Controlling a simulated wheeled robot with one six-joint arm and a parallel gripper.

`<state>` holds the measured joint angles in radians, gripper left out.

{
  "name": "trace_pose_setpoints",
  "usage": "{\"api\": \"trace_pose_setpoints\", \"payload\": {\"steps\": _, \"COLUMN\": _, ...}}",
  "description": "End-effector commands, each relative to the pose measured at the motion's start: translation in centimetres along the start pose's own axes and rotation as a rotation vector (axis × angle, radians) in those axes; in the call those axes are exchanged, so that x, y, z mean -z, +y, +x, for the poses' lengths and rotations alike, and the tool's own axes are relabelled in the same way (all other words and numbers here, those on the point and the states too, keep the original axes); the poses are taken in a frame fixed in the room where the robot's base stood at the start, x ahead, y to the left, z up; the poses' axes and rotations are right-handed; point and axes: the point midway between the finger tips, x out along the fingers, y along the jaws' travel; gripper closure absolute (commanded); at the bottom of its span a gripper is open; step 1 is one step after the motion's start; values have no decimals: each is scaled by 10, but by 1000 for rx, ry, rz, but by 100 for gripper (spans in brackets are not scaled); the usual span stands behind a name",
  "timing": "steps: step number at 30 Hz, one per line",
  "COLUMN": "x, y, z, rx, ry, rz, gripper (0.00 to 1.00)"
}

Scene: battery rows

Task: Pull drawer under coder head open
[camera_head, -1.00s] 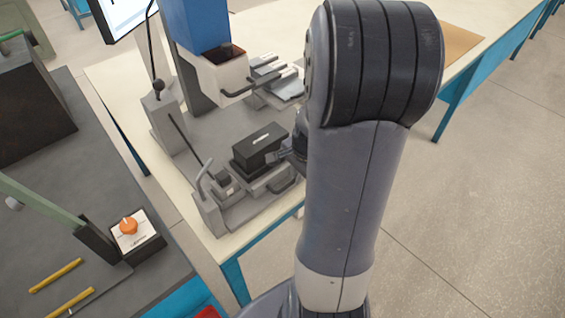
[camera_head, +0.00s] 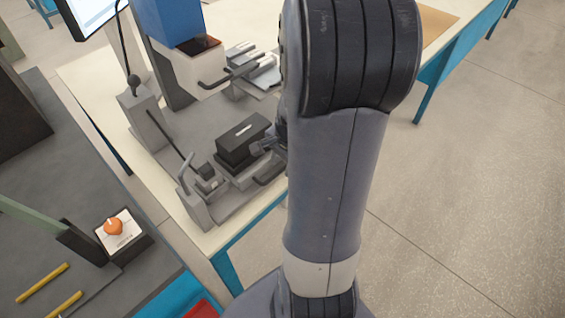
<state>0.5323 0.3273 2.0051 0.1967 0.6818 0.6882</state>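The coder head is a blue column (camera_head: 178,22) at upper left. Directly under it is a pale grey drawer-like box (camera_head: 192,72) with a black bar handle (camera_head: 215,79) on its front. Lower down, a black block (camera_head: 236,153) sits on a grey fixture that has its own dark handle (camera_head: 270,173). My gripper (camera_head: 258,147) is at the right end of the black block, near that lower handle and away from the upper one. My arm hides most of it. Whether it touches the block and how far its fingers are apart cannot be seen.
A lever stand (camera_head: 150,118) rises left of the fixture. Small silver parts (camera_head: 252,65) lie behind the upper handle. A dark bench (camera_head: 80,215) with an orange knob (camera_head: 113,227) is at left. Open floor (camera_head: 455,200) is at right.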

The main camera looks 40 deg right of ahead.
Motion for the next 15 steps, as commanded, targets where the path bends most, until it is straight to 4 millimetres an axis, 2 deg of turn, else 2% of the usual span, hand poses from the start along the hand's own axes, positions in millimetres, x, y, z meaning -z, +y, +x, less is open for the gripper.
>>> {"api": "trace_pose_setpoints", "payload": {"steps": 15, "x": 1, "y": 0, "z": -89, "rx": 4, "ry": 5, "rz": 0, "gripper": 67}}
